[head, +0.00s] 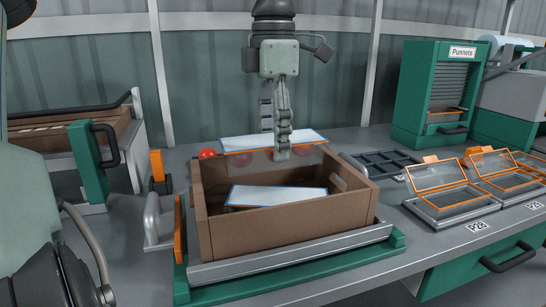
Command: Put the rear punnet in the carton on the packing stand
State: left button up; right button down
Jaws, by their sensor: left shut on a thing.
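A brown open carton (290,236) stands on the packing stand (300,265), a grey tray on a green base. One punnet (277,195), with a white blue-edged top, lies inside the front part of the carton. Another punnet (240,143), clear with a white blue-edged top and red tomatoes, is at the carton's rear edge. My left gripper (281,154) points down and is shut on this rear punnet. Its fingers hide part of the top. I cannot tell how far the punnet is above or behind the rear wall. My right gripper is not in view.
A dark divided tray (378,164) lies right of the carton. Orange-framed clear-lidded trays (436,178) stand farther right. A green punnet dispenser (433,95) stands at the back right. A grey handle (152,220) and orange post (157,168) rise left of the carton.

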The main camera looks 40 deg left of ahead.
aim_at(273, 163)
pick_arm(q)
jog(key=shift+a+f, duration=0.15)
jog(key=shift+f, duration=0.4)
notch_tip(273, 163, down, 2)
jog(key=shift+f, duration=0.55)
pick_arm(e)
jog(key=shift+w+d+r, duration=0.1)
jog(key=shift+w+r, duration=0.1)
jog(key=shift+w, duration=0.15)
pick_arm(q)
jog(key=shift+f, duration=0.1)
jog(key=shift+f+b, duration=0.35)
jog(key=shift+b, duration=0.05)
jog(key=o, duration=1.1)
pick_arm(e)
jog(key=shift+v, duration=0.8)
